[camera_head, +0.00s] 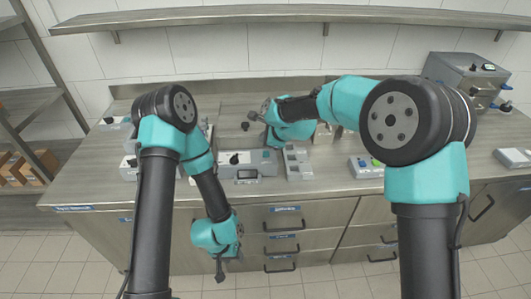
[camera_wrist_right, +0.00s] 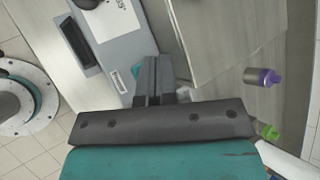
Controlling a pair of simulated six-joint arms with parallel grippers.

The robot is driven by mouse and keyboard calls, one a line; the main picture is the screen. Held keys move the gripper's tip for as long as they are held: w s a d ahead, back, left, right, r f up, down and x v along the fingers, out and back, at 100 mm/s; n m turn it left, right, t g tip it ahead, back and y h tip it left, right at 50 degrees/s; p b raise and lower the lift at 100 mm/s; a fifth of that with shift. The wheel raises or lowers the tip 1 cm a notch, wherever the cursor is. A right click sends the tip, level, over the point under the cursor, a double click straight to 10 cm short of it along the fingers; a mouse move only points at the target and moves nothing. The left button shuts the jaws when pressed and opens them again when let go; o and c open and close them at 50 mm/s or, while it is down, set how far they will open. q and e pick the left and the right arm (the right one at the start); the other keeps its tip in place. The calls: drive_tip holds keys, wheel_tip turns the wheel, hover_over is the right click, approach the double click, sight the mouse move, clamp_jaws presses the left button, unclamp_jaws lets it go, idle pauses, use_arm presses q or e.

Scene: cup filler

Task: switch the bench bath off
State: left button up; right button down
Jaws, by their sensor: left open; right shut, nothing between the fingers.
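A grey box-shaped unit (camera_head: 262,161) with a black knob (camera_head: 234,158) and a dark display (camera_head: 247,174) sits at the bench's front edge; it may be the bench bath, but I cannot tell for sure. A grey unit with a dark display (camera_wrist_right: 76,47) and a white label (camera_wrist_right: 107,17) shows in the right wrist view. My right gripper (camera_head: 254,115) is shut and empty over the bench behind the front units; its fingers (camera_wrist_right: 154,80) appear beside the grey unit in the wrist view. My left gripper (camera_head: 219,276) is open, hanging low in front of the drawers.
A grey block with several sections (camera_head: 298,163) stands right of the knobbed unit. A large steel appliance (camera_head: 465,75) stands at the back right. A purple-capped bottle (camera_wrist_right: 262,76) shows in the wrist view. A shelf (camera_head: 280,13) runs above.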

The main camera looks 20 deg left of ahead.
drive_tip(key=shift+r, duration=1.2)
idle(0.3)
